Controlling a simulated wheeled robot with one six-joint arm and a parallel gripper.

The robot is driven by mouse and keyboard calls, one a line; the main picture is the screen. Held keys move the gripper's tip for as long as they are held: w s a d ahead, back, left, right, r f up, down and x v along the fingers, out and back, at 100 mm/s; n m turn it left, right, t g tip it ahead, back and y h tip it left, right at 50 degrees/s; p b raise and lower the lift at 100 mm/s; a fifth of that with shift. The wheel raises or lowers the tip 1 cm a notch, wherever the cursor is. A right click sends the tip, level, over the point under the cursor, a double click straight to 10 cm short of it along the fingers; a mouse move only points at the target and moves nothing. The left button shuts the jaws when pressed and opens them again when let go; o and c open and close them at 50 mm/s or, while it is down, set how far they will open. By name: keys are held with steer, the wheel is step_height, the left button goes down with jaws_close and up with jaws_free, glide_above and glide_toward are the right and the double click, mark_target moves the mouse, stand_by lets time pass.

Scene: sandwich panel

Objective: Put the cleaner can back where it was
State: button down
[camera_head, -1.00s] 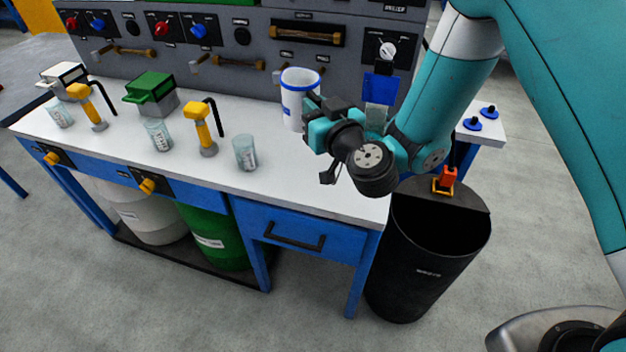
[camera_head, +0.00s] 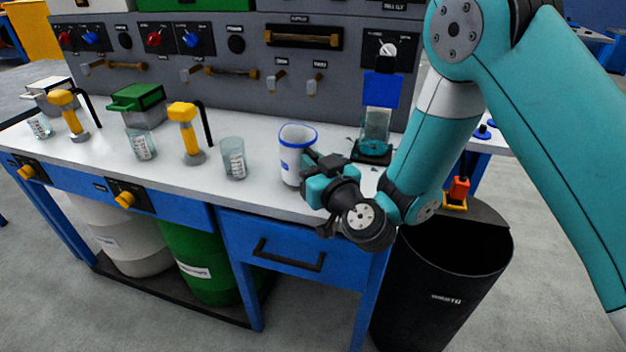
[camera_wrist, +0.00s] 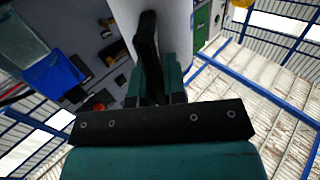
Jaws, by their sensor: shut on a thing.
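The cleaner can appears to be the white cylinder with a blue rim (camera_head: 293,163). It is upright over the front part of the white worktop, right of the nearest glass beaker. I cannot tell whether its base touches the worktop. My gripper (camera_head: 315,168) is at the can's right side, shut on it. The fingers hide part of its lower right side. In the wrist view a dark finger of my gripper (camera_wrist: 148,60) lies along a pale surface (camera_wrist: 124,18), probably the can's wall.
Glass beakers (camera_head: 233,160) and yellow-handled taps (camera_head: 187,135) stand left of the can. A dispenser with a blue part (camera_head: 381,90) and a glass vessel stands behind right. A black waste bin (camera_head: 440,290) is at the right end. Worktop in front is narrow.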

steer(key=shift+f, duration=0.8)
steer(key=shift+r, duration=0.15)
steer(key=c, duration=1.6)
jaws_free()
steer(key=shift+f, duration=0.2)
steer(key=o, duration=0.4)
steer(key=shift+o, duration=0.2)
